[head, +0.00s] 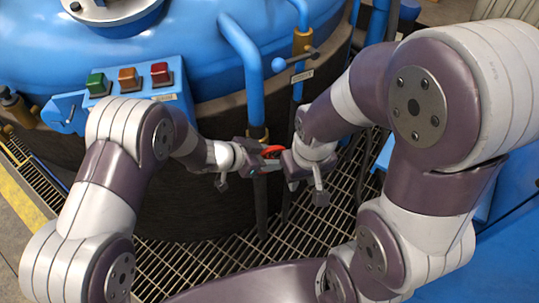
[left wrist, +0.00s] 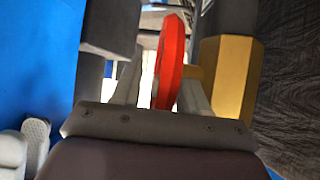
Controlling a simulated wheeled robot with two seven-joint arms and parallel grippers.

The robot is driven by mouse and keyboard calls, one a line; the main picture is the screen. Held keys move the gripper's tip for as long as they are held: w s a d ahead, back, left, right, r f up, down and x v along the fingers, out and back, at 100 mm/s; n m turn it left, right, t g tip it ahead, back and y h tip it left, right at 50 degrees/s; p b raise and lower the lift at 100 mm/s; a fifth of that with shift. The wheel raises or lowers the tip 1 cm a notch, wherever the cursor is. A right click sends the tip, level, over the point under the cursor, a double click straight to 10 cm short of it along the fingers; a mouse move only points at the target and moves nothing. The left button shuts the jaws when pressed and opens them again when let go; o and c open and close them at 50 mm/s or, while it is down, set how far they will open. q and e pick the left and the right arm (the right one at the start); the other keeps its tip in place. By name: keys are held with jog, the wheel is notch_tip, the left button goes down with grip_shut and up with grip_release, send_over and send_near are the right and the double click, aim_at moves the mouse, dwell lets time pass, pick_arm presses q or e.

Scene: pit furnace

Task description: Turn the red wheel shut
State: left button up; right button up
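The red wheel (head: 272,150) shows in the head view as a small red arc between my two grippers, mostly hidden by them. In the left wrist view, its red rim (left wrist: 171,62) stands on edge between the fingers of my left gripper (left wrist: 160,88). A bright gap shows between the rim and the left finger, so this gripper looks open around the rim. In the head view, my left gripper (head: 262,160) is at the wheel's left side. My right gripper (head: 290,168) is close at the wheel's right; its fingers are too small and covered to read.
A blue furnace vessel (head: 190,40) with a dark lower wall stands behind. A button box (head: 130,83) with green, orange and red buttons is at the left. Blue pipes (head: 240,55) with brass fittings come down near the wheel. The floor is metal grating (head: 195,258).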

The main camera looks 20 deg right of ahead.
pick_arm(q)
jog(key=p+v, duration=0.2)
jog(key=v, duration=1)
jog(key=shift+a+r+p, duration=0.15)
jog(key=shift+a+p, duration=0.2)
